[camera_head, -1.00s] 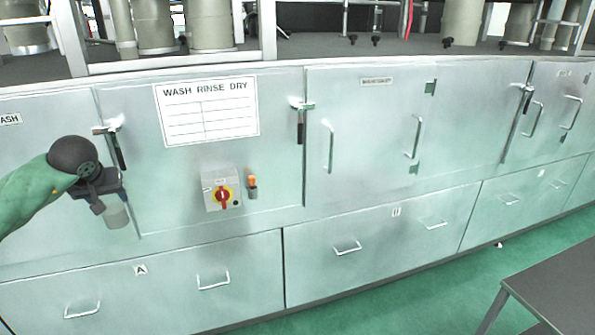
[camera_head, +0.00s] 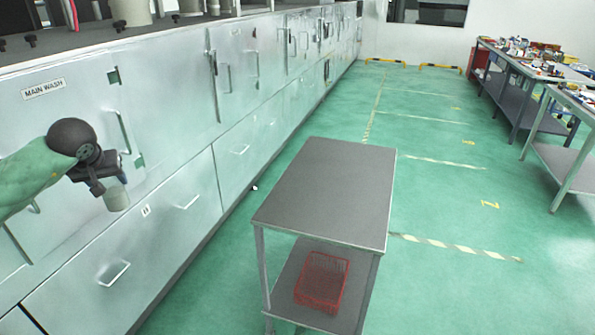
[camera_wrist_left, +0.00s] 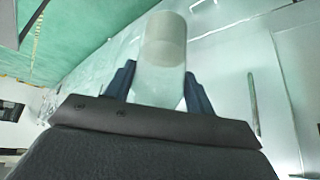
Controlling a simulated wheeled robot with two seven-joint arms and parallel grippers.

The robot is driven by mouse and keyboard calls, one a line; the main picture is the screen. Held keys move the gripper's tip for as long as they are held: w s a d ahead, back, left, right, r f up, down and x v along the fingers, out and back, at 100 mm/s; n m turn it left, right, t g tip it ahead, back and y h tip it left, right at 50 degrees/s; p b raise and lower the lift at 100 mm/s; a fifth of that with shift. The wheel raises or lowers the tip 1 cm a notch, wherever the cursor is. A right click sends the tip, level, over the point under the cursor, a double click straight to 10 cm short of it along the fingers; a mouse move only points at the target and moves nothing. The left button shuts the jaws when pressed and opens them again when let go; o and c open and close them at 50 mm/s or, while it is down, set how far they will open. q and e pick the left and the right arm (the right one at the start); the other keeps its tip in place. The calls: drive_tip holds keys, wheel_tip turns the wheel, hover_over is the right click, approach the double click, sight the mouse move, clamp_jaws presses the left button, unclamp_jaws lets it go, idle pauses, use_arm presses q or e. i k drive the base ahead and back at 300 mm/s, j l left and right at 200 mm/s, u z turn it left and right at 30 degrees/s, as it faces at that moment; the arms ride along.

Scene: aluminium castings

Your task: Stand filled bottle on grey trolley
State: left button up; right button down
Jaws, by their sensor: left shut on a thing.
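My left gripper (camera_head: 110,180) is shut on a pale, cloudy bottle (camera_head: 117,200) and holds it in the air in front of the metal cabinets at the left. In the left wrist view the bottle (camera_wrist_left: 163,58) sits between the two dark fingers (camera_wrist_left: 160,90); its far end looks greyer. The grey trolley (camera_head: 335,185) stands in the middle of the head view, to the right of the gripper and apart from it. Its flat top is bare. My right gripper is out of view.
A red wire basket (camera_head: 322,281) sits on the trolley's lower shelf. Metal cabinets (camera_head: 175,120) with handles run along the left. Workbenches (camera_head: 515,88) with many small items stand at the back right. The green floor (camera_head: 450,215) right of the trolley is clear.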

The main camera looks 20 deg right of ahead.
sight(327, 183)
drive_tip(key=z, duration=1.75)
drive_tip(key=j+z, duration=0.3)
drive_tip(key=j, duration=0.35)
drive_tip(key=j+z, duration=0.35)
drive_tip(key=j, duration=0.3)
